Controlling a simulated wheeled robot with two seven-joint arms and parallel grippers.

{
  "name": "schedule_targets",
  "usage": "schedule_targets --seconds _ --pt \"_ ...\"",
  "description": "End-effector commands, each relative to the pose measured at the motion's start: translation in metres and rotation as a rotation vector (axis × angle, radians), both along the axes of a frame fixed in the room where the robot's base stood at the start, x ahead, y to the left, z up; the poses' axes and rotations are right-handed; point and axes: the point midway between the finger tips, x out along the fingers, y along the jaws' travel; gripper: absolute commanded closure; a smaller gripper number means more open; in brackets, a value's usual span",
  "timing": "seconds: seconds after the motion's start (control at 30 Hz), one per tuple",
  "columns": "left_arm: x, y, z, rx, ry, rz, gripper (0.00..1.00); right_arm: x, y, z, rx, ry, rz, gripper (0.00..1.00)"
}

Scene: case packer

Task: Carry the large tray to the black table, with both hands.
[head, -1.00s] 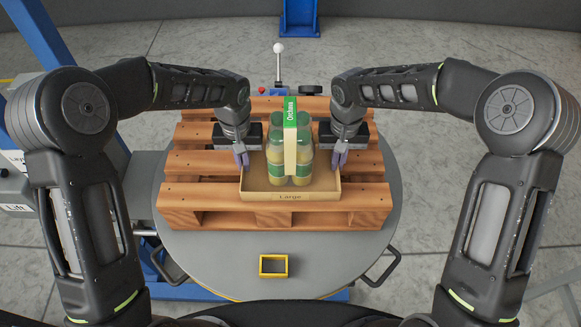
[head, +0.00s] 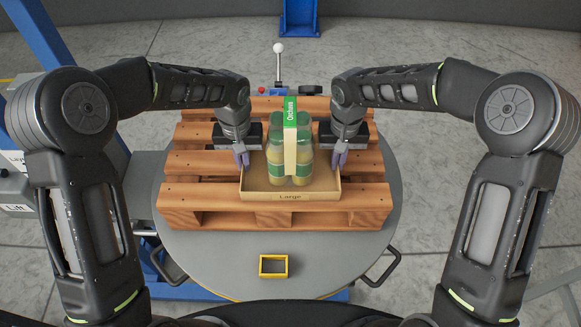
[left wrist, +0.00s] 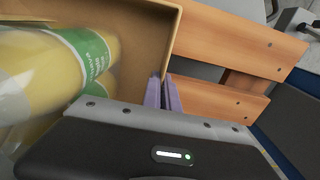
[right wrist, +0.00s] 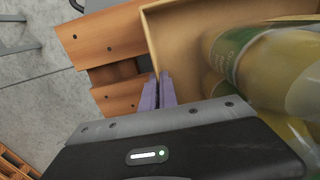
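The large tray (head: 290,196), a tan open box with "Large" on its front, rests on a wooden pallet. It holds a pack of bottles (head: 291,150) with green labels and a green and tan carry band. My left gripper (head: 241,158) is at the tray's left wall, and my right gripper (head: 339,158) is at its right wall. In the left wrist view the purple fingers (left wrist: 163,92) close around the wall; in the right wrist view the fingers (right wrist: 158,92) do the same. The black table is not in view.
The wooden pallet (head: 180,200) sits on a round grey turntable (head: 220,262) with side handles. A small yellow frame (head: 273,266) lies at its front. A lever with a white knob (head: 279,48) stands behind the pallet. Blue machine parts are at the left.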

Motion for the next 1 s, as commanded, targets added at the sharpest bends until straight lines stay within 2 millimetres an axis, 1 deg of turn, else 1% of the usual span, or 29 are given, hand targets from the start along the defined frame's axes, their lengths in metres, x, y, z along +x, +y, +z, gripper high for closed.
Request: schedule_targets --seconds 0.17,0.5,0.6,0.73,1.0 --pt "0.001 0.000 0.009 -0.001 -0.003 0.000 1.00 0.001 0.000 0.009 0.001 -0.003 0.000 1.00" --pt "0.001 0.000 0.041 -0.001 -0.002 0.000 1.00 0.001 0.000 0.041 0.001 -0.002 0.000 1.00" --pt "0.001 0.000 0.047 -0.001 -0.002 0.000 1.00 0.001 0.000 0.047 0.001 -0.002 0.000 1.00" --pt "0.001 0.000 0.051 -0.001 -0.002 0.000 1.00 0.001 0.000 0.051 0.001 -0.002 0.000 1.00" --pt "0.001 0.000 0.051 -0.001 -0.002 0.000 1.00 0.001 0.000 0.051 0.001 -0.002 0.000 1.00"
